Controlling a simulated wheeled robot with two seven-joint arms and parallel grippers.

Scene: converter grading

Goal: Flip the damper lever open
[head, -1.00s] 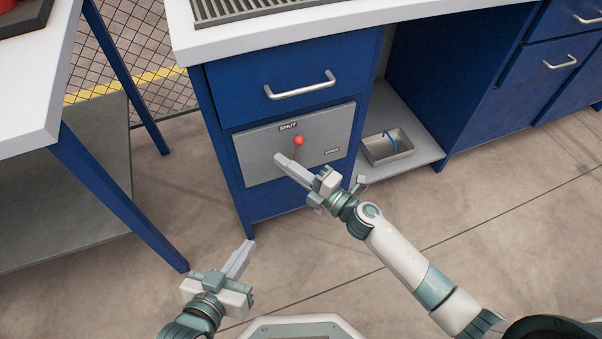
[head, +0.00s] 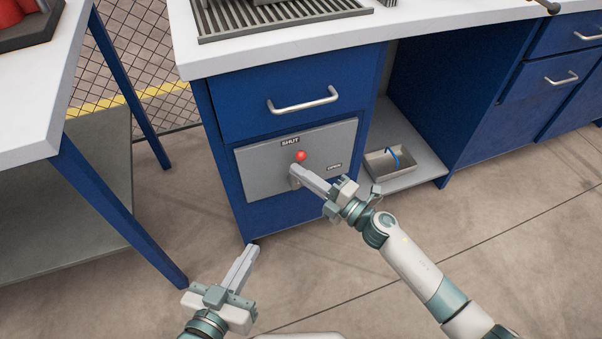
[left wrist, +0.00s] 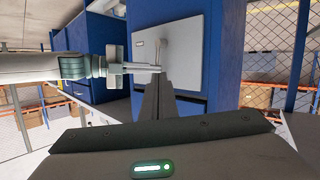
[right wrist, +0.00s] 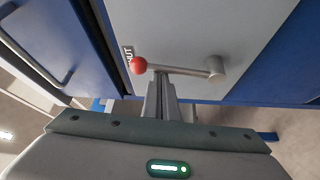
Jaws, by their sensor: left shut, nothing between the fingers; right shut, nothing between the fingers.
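The damper lever is a metal rod with a red ball knob (head: 301,155) on a grey panel (head: 262,155) in the blue cabinet. In the head view the knob sits just below the SHUT label (head: 290,141). In the right wrist view the rod (right wrist: 188,69) runs from the knob (right wrist: 138,65) to a round pivot (right wrist: 215,67). My right gripper (head: 294,172) is shut and empty, its tips at the rod close to the knob; I cannot tell if they touch. My left gripper (head: 252,248) is shut and empty, lower and apart from the panel.
A drawer with a metal handle (head: 304,100) is above the panel. A metal tray (head: 391,164) stands on the grey shelf to the right. A table with a blue leg (head: 115,215) stands at left. The second panel label (head: 334,167) is too small to read.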

